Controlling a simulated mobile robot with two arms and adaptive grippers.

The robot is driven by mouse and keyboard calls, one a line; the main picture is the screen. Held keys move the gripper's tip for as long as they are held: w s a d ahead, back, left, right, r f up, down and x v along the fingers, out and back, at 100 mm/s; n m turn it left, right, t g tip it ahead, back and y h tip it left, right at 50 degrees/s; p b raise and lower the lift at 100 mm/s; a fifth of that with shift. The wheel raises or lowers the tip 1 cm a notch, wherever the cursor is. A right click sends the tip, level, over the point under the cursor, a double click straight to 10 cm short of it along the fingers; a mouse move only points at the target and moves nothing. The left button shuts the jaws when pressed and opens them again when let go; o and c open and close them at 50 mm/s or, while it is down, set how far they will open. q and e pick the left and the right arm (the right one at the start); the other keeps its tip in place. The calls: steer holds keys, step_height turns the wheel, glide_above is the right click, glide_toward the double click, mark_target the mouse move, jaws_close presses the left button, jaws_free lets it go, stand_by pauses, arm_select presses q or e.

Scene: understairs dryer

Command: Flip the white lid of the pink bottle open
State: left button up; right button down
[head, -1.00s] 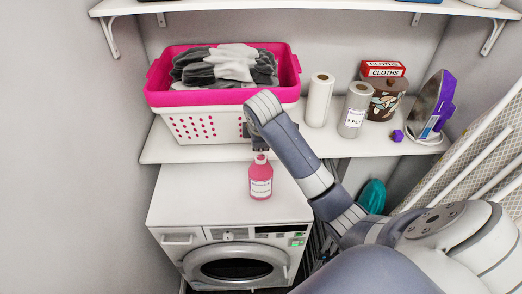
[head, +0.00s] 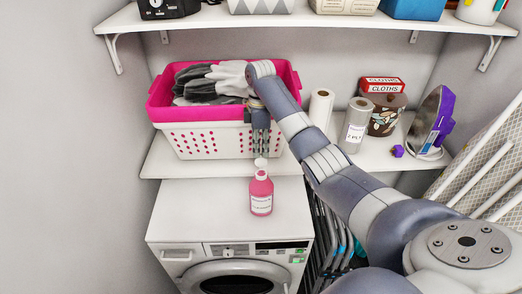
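The pink bottle (head: 261,196) stands upright on top of the white dryer, with a pale label on its front. Its white lid (head: 261,163) shows at the top of the bottle, just below my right gripper. The lid is too small to tell whether it is flipped up or closed. My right gripper (head: 261,152) points down right above the lid, its fingers close together in this view. I cannot tell whether a gap is between them or whether they touch the lid. My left gripper is not in view.
The dryer top (head: 195,210) is clear around the bottle. Behind it, a shelf holds a pink and white laundry basket (head: 205,140) with cloths, paper rolls (head: 356,125), a patterned pot (head: 384,115) and an iron (head: 430,120). An ironing board leans at the right.

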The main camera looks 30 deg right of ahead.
steer(key=shift+w+d+f+b, duration=0.15)
steer(key=shift+w+f+b, duration=0.1)
steer(key=shift+b, duration=0.15)
steer(key=shift+w+d+f+g+y+b, duration=0.1)
steer(key=shift+w+f+g+y+b, duration=0.15)
steer(key=shift+g+b, duration=0.4)
steer(key=shift+d+r+y+b, duration=0.1)
steer(key=shift+y+b, duration=0.15)
steer(key=shift+b, duration=0.7)
steer(key=shift+g+b, duration=0.25)
steer(key=shift+b, duration=0.1)
steer(key=shift+r, duration=0.1)
steer(key=c, duration=1.8)
jaws_free()
steer(key=shift+r, duration=0.2)
